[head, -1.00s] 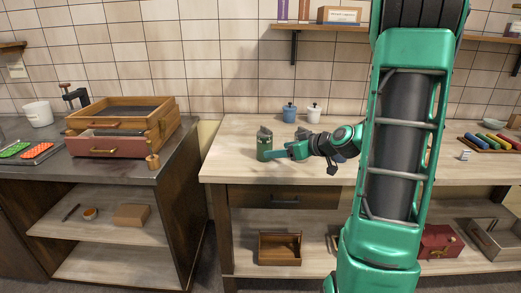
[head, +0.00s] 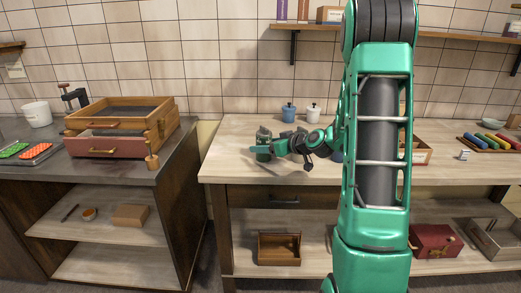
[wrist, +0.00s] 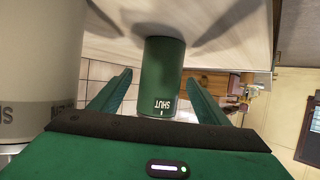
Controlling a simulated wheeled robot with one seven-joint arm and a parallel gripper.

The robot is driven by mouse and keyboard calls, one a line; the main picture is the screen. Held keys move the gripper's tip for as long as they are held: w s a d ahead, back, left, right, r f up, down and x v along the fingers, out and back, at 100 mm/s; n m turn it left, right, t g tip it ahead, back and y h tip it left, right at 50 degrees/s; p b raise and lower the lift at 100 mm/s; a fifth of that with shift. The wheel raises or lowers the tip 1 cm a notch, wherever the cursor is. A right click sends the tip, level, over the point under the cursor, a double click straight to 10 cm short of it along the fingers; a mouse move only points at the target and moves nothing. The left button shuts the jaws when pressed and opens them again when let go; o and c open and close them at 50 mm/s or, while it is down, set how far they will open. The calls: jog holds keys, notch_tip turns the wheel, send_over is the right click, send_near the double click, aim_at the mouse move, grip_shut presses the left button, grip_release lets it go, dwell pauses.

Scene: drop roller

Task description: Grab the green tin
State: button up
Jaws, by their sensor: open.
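The green tin (head: 264,143) stands upright near the left end of the light wooden workbench (head: 232,160). In the wrist view the green tin (wrist: 162,75) lies between the two open fingers of my gripper (wrist: 156,95), with the word "SHUT" near its lower edge. A gap shows on each side of the tin. In the head view my gripper (head: 264,150) is at the tin and covers its lower part.
A blue pot (head: 289,113) and a white pot (head: 313,114) stand behind the tin. A wooden box (head: 420,152) is to the right, partly behind my arm. A stacked drawer unit (head: 121,125) is on the left counter. The bench's front left corner is clear.

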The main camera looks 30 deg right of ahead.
jog(key=shift+x, duration=0.95)
jog(key=c, duration=1.3)
jog(key=shift+r, duration=0.1)
